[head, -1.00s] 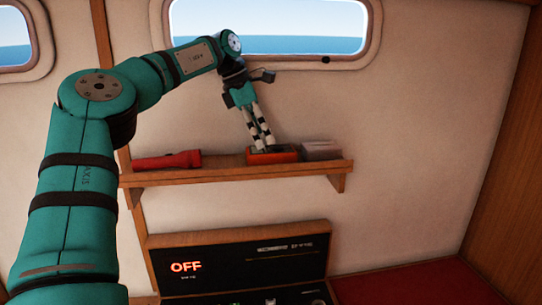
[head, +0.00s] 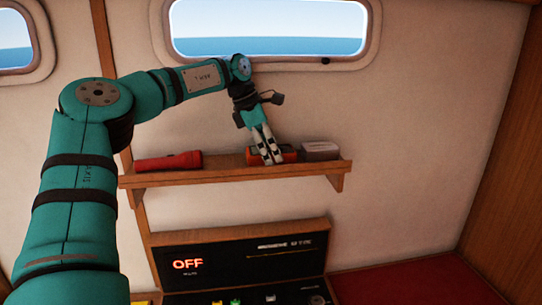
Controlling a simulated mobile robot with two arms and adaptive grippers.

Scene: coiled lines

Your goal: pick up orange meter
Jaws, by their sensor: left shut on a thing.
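The orange meter (head: 288,153) is on the wooden wall shelf, between a red flashlight and a pale grey box. My left gripper (head: 272,159) reaches down to it from above, with its black-and-white fingers shut on it. The fingers cover part of the meter's front. I cannot tell whether the meter's underside is touching the shelf. My right gripper is out of view.
The red flashlight (head: 168,161) lies on the shelf (head: 225,173) to the left. The grey box (head: 320,150) stands close on the meter's right. Below is a dark open case (head: 225,262) showing "OFF". A window (head: 300,45) is above.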

